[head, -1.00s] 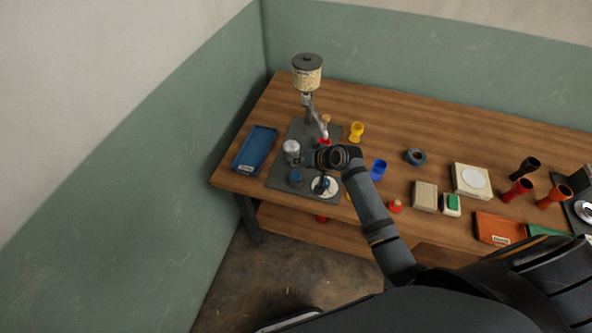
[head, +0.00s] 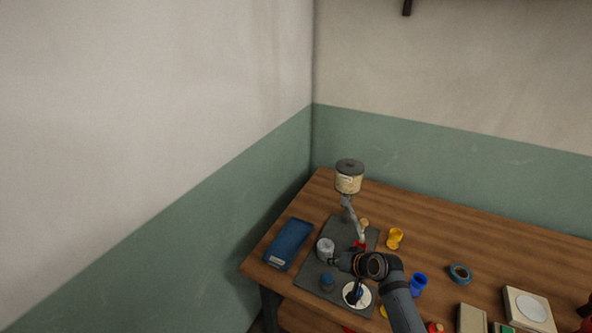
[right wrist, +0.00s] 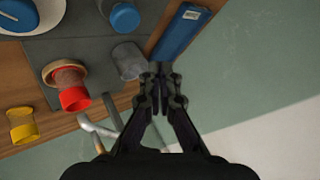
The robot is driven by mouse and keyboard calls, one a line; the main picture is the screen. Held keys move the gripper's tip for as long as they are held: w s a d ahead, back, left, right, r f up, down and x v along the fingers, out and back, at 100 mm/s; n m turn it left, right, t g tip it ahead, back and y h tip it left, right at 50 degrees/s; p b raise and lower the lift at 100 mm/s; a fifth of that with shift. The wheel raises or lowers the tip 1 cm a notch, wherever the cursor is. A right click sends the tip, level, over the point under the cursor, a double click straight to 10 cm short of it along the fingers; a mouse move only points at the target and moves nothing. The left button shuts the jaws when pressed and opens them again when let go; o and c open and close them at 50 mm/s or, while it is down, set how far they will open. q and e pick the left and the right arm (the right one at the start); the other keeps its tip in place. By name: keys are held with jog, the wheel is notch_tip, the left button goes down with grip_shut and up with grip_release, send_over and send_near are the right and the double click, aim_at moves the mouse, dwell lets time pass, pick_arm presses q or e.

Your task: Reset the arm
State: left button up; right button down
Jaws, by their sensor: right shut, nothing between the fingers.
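My right arm reaches over the left end of the wooden table in the head view. The right gripper (head: 336,261) is over the dark grey mat there, close to a grey cylinder (head: 325,248). In the right wrist view the right gripper (right wrist: 159,72) is shut and empty, its tips near the grey cylinder (right wrist: 129,60) and the blue tray (right wrist: 181,30). I cannot tell whether it touches the cylinder. My left gripper is in neither view.
A blue tray (head: 288,244) lies at left. A yellow goblet (head: 395,238), a blue cup (head: 418,283) and a tape roll (head: 460,273) stand to the right.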

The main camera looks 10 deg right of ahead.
jog(key=s+d+r+n+g+h, duration=0.1)
jog(key=s+d+n+g+h, duration=0.15)
jog(key=s, duration=1.05)
jog(key=s+d+r+n+g+h, duration=0.1)
jog(key=s+d+g+h, duration=0.2)
jog(key=s, duration=1)
jog(key=s+d+f+b, duration=0.1)
jog(key=d+f, duration=0.1)
jog(key=f, duration=1.2)
jog(key=s+d+f+b, duration=0.1)
jog(key=d+f, duration=0.1)
jog(key=f, duration=1.1)
jog(key=s+f+g+b, duration=0.1)
jog(key=s+f, duration=1.8)
jog(key=shift+d+b, duration=0.35)
jog(key=shift+d, duration=0.1)
